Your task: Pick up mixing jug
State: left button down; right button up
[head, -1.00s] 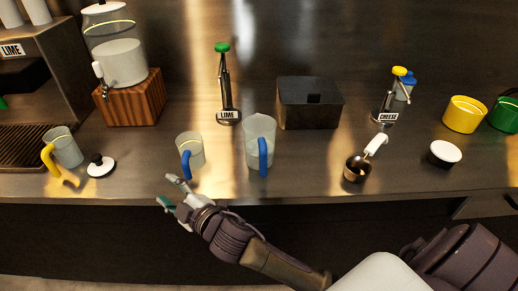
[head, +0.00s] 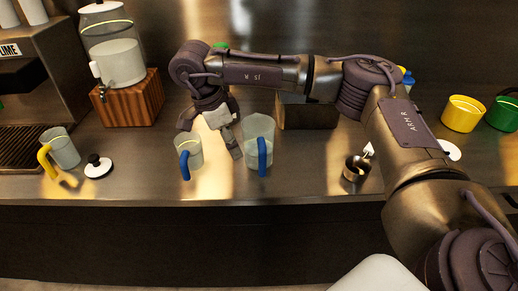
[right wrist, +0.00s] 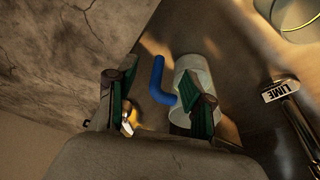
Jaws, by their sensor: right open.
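A small clear jug with a blue handle (head: 188,152) stands upright on the counter, handle toward the front edge. A taller clear jug with a blue handle (head: 259,142) stands to its right. A third jug with a yellow handle (head: 63,148) stands at the far left. My right gripper (head: 210,138) is open, pointing down just behind and between the two blue-handled jugs. In the right wrist view, the open fingers (right wrist: 160,106) have the small jug (right wrist: 192,75) and its handle ahead of them; one finger covers part of the jug. No jug is held. My left gripper is not visible.
A drink dispenser (head: 113,60) on a wooden block stands at back left. A dark bin (head: 308,114) is partly behind my arm. A small pan (head: 355,168) and yellow cup (head: 464,113) are right.

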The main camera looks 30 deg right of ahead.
aim_at(262, 164)
jog(key=shift+h, duration=0.6)
jog(key=shift+s+d+f+p, duration=0.2)
jog(key=shift+d+f+p, duration=0.35)
jog(key=shift+d+f, duration=1)
jog(key=shift+s+d+f+p, duration=0.25)
jog(key=shift+d+f+p, duration=0.3)
jog(key=shift+d+f, duration=1.05)
jog(key=shift+s+d+f+p, duration=0.2)
jog(key=shift+d+f+p, duration=0.55)
jog(key=shift+f, duration=1.35)
jog(key=shift+d, duration=0.2)
jog(key=shift+c, duration=0.4)
grip_shut()
